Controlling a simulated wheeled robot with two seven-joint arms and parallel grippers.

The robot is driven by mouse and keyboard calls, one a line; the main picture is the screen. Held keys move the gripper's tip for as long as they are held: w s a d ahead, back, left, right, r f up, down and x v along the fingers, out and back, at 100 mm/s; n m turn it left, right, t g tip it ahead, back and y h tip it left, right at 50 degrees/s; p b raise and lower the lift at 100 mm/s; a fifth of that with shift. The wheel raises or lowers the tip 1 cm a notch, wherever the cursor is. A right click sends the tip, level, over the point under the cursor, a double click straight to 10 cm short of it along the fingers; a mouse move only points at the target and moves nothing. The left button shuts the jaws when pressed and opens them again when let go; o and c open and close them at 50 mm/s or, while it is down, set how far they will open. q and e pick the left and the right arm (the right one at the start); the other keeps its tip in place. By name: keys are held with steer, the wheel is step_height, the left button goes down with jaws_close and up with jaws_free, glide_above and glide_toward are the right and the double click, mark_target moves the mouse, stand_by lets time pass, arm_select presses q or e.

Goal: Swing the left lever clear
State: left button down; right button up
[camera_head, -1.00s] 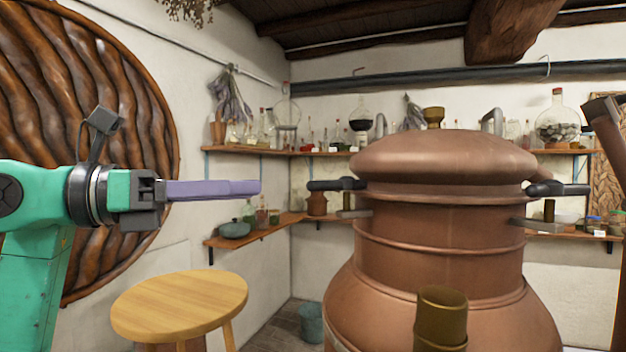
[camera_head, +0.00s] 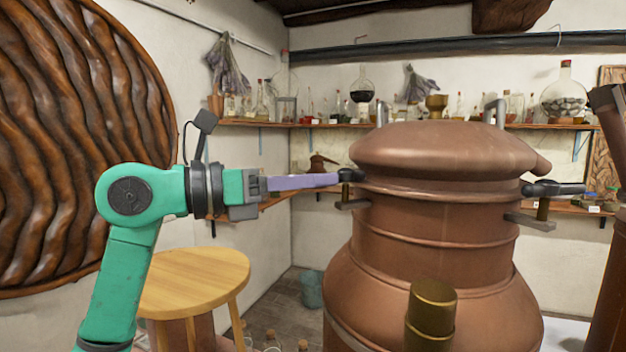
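The copper still (camera_head: 435,245) stands right of centre with its domed lid (camera_head: 445,150) on top. The left lever (camera_head: 351,175) is a black handle at the lid's left edge, above a small bracket (camera_head: 352,204). Only its short inner part shows; the rest is hidden at my fingers. My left gripper (camera_head: 334,181) has its long purple fingers level, with their tips at the lever. The fingers overlap from this side, so their gap and any grip do not show. A second black lever (camera_head: 553,188) sticks out on the lid's right side. My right gripper is out of view.
A round wooden stool (camera_head: 195,280) stands below my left arm. Shelves (camera_head: 325,126) with glassware run along the back wall. A brass cylinder (camera_head: 431,315) rises at the still's front. A bucket (camera_head: 312,289) sits on the floor behind.

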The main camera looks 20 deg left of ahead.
arm_select(q)
steer(key=shift+w+a+m+g+h, duration=0.1)
steer(key=shift+m+g+h, duration=0.2)
steer(key=shift+g, duration=0.1)
steer(key=shift+w+a+r+m+g+h+p, duration=0.15)
steer(key=shift+w+m+g+h+p, duration=0.5)
steer(key=shift+m+g+p, duration=1.3)
steer(key=shift+w+a+f+m+g+h+p, duration=0.15)
steer(key=shift+w+m+g+h+p, duration=0.5)
steer(key=shift+m+g, duration=1.5)
steer(key=shift+w+a+r+m+g+h+p, duration=0.1)
steer(key=shift+w+a+m+g+h+p, duration=0.6)
steer(key=shift+g, duration=2.4)
steer(key=shift+w+d+m+y+p, duration=0.1)
steer(key=shift+d+m+y+p, duration=0.2)
steer(key=shift+d+p, duration=0.15)
steer(key=c, duration=0.8)
jaws_free()
